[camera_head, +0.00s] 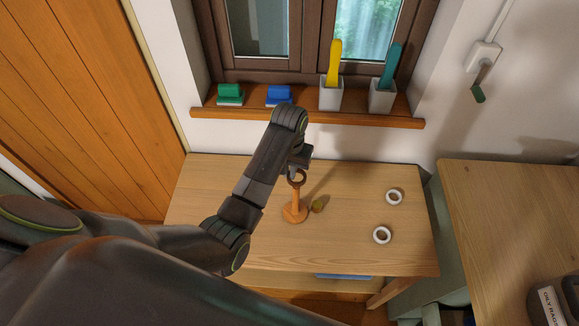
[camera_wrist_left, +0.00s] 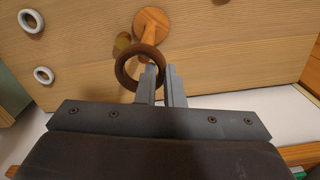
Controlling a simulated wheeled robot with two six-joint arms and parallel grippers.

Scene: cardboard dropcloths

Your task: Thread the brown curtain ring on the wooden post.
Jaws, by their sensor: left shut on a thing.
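The wooden post (camera_head: 295,205) stands upright on a round base on the table; it also shows in the wrist view (camera_wrist_left: 151,24). My left gripper (camera_head: 299,164) is above the post, its fingers (camera_wrist_left: 160,84) shut on the rim of the brown curtain ring (camera_wrist_left: 126,77). In the head view the ring (camera_head: 290,177) appears at the height of the post's top, overlapping it. In the wrist view the ring overlaps the near end of the post. I cannot tell whether the post's tip is inside the ring. My right gripper is not in view.
Two white rings (camera_head: 394,197) (camera_head: 382,235) lie on the table (camera_head: 350,180) to the right. A small olive-coloured thing (camera_head: 318,206) lies beside the post. The windowsill (camera_head: 305,115) behind holds two brushes and two pots. A second table (camera_head: 510,210) stands at the right.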

